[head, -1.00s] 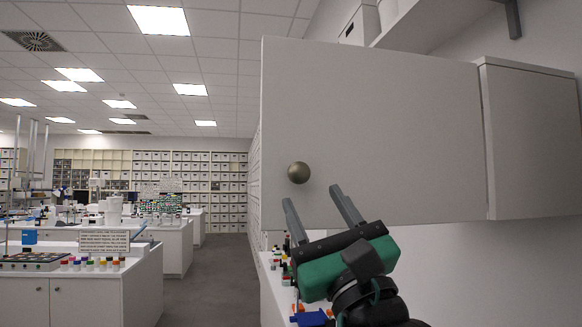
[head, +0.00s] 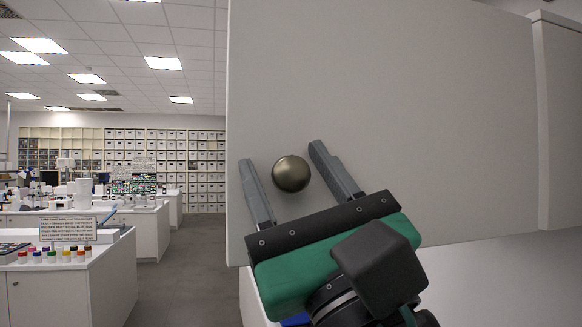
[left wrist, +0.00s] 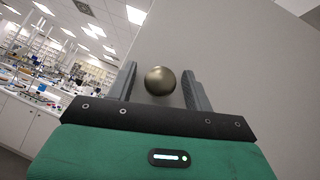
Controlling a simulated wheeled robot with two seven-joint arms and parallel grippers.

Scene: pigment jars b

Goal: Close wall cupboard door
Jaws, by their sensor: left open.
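The wall cupboard door (head: 400,110) is a plain pale panel that stands open and fills the right half of the head view. Its round brass-coloured knob (head: 291,174) sits near the door's lower left corner. My left gripper (head: 284,159) is open, with one grey finger on each side of the knob and gaps between them. The left wrist view also shows the knob (left wrist: 160,80) between the open fingers (left wrist: 159,76). I cannot tell how far the fingertips are from the door face. My right gripper is not in view.
The cupboard body (head: 562,120) is at the far right. White lab benches (head: 75,280) with small coloured jars stand at the left. Boxed shelves (head: 165,165) line the back wall. A grey floor aisle (head: 180,270) lies left of the door.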

